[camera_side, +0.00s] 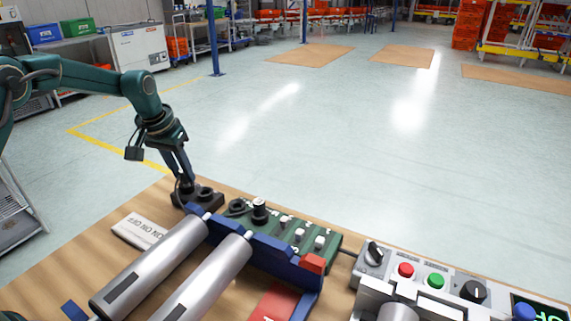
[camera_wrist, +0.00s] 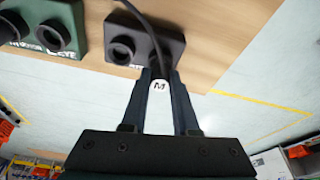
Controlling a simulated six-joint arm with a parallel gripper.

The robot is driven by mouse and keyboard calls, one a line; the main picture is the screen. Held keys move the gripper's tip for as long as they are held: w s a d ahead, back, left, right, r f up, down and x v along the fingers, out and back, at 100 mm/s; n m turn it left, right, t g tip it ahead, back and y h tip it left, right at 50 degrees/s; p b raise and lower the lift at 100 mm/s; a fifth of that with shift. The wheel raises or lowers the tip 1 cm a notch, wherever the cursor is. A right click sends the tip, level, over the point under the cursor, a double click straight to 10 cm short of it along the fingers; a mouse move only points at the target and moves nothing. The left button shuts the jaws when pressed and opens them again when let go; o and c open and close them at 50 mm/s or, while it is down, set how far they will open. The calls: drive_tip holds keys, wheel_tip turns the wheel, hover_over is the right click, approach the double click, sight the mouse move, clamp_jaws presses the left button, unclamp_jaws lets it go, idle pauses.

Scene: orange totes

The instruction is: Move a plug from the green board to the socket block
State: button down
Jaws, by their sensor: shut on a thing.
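My gripper (camera_side: 184,180) reaches down at the black socket block (camera_side: 211,196), at the left end of the green board (camera_side: 330,242). In the wrist view my gripper (camera_wrist: 160,76) is shut on a plug (camera_wrist: 159,87) with a white cap marked M. A black cable curves from beside it across the socket block (camera_wrist: 172,44). The block's one visible round socket (camera_wrist: 122,49) is empty. The held plug is at the block's near edge; its lower end is hidden, so I cannot tell if it is seated. The green board (camera_wrist: 74,14) has round sockets.
Two grey cylinders (camera_side: 150,268) and a blue bracket (camera_side: 270,256) stand in front of the board. A white label plate (camera_side: 139,231) lies left. A control box (camera_side: 450,282) with red and green buttons stands right. Another dark plug (camera_side: 259,211) stands on the board.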

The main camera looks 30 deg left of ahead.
drive_tip(key=shift+f, duration=0.25)
idle(0.3)
drive_tip(key=c, duration=0.6)
unclamp_jaws()
drive_tip(key=shift+r, duration=0.1)
drive_tip(key=v, duration=0.5)
